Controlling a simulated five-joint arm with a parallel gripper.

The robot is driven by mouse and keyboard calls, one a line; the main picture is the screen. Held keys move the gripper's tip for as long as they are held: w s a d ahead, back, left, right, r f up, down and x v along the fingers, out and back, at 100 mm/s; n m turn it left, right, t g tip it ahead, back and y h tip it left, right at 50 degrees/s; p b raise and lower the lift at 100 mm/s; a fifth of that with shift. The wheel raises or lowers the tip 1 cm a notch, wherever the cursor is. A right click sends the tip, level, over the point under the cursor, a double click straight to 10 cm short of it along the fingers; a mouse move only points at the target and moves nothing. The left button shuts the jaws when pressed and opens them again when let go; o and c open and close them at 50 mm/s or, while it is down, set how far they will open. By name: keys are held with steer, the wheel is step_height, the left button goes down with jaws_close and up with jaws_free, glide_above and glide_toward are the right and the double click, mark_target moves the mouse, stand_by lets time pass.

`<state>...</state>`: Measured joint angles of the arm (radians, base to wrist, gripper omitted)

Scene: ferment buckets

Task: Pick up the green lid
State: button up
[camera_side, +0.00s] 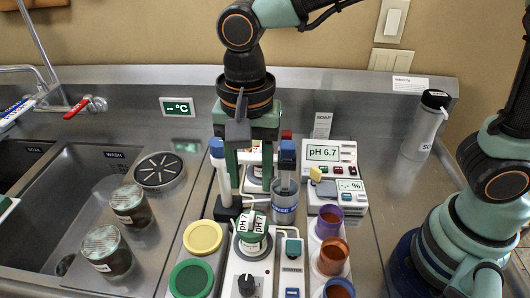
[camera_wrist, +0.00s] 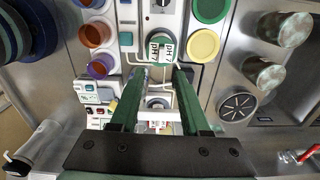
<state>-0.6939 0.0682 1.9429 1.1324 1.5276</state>
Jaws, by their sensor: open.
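The green lid (camera_side: 191,278) is a flat round disc at the front left of the pale station, in front of the yellow lid (camera_side: 203,237). In the wrist view the green lid (camera_wrist: 208,8) is cut by the top edge, with the yellow lid (camera_wrist: 203,45) below it. My gripper (camera_side: 249,178) is open, fingers pointing down, over the back of the station. It is behind and to the right of the green lid and apart from it. In the wrist view nothing is clearly held between the fingertips of my gripper (camera_wrist: 160,74).
A pH-labelled jar (camera_side: 252,229) stands on the stirrer in front of my gripper. A beaker (camera_side: 285,201), a pH meter (camera_side: 329,154) and purple and orange cups (camera_side: 332,256) stand to the right. Two jars (camera_side: 130,204) (camera_side: 106,252) and the sink lie left.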

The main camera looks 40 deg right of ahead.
mark_target(252, 216)
step_height(252, 216, down, 9)
steer(key=shift+w+f, duration=0.15)
steer(key=shift+f, duration=0.05)
jaws_close()
stand_by(0.3)
